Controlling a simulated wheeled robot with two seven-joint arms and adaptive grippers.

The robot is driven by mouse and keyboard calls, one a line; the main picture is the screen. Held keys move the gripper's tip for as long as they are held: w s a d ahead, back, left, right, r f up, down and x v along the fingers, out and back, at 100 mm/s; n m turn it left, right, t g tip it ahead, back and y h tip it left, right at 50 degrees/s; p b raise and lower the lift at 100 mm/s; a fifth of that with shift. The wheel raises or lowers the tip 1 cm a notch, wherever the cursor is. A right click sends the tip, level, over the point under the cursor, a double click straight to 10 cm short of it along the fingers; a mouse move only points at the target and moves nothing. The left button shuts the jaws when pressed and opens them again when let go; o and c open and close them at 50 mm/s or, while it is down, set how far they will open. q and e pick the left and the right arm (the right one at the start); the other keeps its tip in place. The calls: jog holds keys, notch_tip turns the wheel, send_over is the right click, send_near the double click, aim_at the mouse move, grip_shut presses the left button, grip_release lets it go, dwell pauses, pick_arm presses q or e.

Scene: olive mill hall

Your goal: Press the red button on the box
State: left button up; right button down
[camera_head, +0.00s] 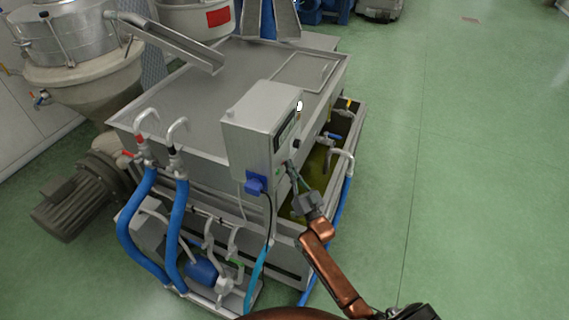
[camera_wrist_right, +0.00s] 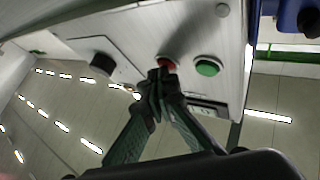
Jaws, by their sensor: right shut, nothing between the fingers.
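The grey control box (camera_head: 257,132) stands on the machine in the middle of the head view. The red button (camera_wrist_right: 167,63) shows in the right wrist view on the box face, beside a green button (camera_wrist_right: 208,66). My right gripper (camera_wrist_right: 158,76) is shut and empty, its fingertips at the red button and partly covering it. I cannot tell whether they touch it or press it in. In the head view my right gripper (camera_head: 289,168) reaches the box's right-hand face, and the red button is hidden there. My left gripper is not in view.
A black knob (camera_wrist_right: 102,64) sits on the box face. A blue plug (camera_head: 256,184) with a cable is on the box's lower front. Blue hoses (camera_head: 136,224) and pipes stand at the machine's front left. Green floor (camera_head: 470,180) at the right is clear.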

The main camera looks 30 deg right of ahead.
dwell(0.3)
jog(key=shift+s+d, duration=0.5)
jog(key=shift+s, duration=0.1)
jog(key=s+d+p, duration=0.1)
jog(key=s+d, duration=0.2)
jog(key=s, duration=0.1)
jog(key=shift+d, duration=0.15)
dwell(0.3)
jog(key=shift+w, duration=0.1)
dwell(0.6)
